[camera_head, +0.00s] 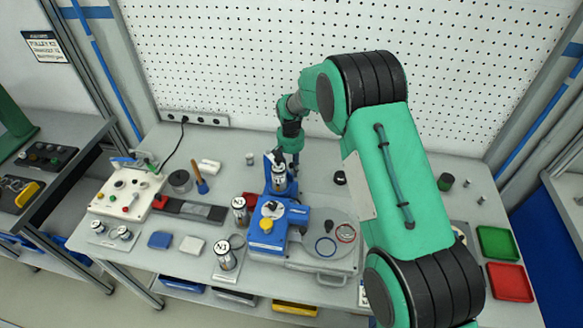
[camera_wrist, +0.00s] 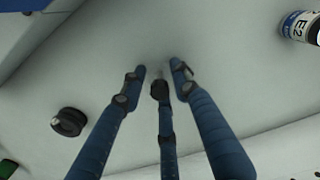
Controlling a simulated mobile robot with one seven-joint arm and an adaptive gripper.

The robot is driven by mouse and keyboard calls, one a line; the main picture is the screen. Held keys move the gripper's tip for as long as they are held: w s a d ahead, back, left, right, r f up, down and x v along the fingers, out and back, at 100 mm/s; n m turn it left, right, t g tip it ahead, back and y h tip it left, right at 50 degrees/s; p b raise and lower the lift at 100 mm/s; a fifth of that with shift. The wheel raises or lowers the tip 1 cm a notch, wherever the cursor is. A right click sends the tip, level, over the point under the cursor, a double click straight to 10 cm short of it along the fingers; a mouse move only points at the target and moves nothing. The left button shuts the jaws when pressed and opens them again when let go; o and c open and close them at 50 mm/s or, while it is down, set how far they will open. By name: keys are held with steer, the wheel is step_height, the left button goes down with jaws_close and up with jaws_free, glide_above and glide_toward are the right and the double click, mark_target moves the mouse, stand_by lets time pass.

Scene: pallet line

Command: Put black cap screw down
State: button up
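My gripper (camera_head: 290,160) points down over the back middle of the bench, next to a blue stand. In the wrist view its blue fingers with dark tips (camera_wrist: 157,80) stand apart over the bare grey table top. I see no screw clearly held between the tips; the dark middle fingertip hides a little of the space there. A short black round piece (camera_wrist: 68,121) stands on the table, to the left of the fingers and apart from them. A black piece (camera_head: 340,178) also shows right of my gripper in the head view. I cannot tell whether either is the black cap screw.
A labelled cylinder (camera_wrist: 301,27) is at the wrist view's upper right. The blue stand (camera_head: 268,172) holds a cylinder close to my gripper. A blue fixture (camera_head: 265,238) stands in front. Green (camera_head: 497,242) and red (camera_head: 510,281) trays are at right.

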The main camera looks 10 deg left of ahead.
mark_target(291, 164)
steer(key=shift+r, duration=0.1)
step_height(291, 164, up, 12)
steer(key=p, duration=0.1)
steer(key=shift+p, duration=0.4)
stand_by(0.5)
steer(key=shift+r, duration=0.1)
stand_by(0.6)
steer(key=s+d+r+t, duration=0.1)
steer(key=s+d+r, duration=0.4)
steer(key=d+r, duration=0.3)
steer(key=s+d+r+m+t, duration=0.1)
steer(key=s+d+r, duration=0.45)
steer(key=r, duration=0.45)
steer(key=s+d+r+t, duration=0.1)
steer(key=s+d+r, duration=0.4)
steer(key=d+r, duration=0.35)
steer(key=s+d+r+m+t, duration=0.1)
steer(key=s+d+r, duration=0.2)
steer(key=s+d, duration=0.35)
steer(key=s+d+r, duration=0.3)
steer(key=s, duration=0.7)
steer(key=s+d+f, duration=0.1)
steer(key=s+d, duration=0.1)
steer(key=s, duration=0.5)
steer(key=s+d+f+t, duration=0.1)
steer(key=s+d+f, duration=0.1)
steer(key=s, duration=0.4)
steer(key=shift+s+d+m+t, duration=0.25)
steer(key=shift+s+m+t, duration=0.05)
steer(key=shift+s, duration=0.1)
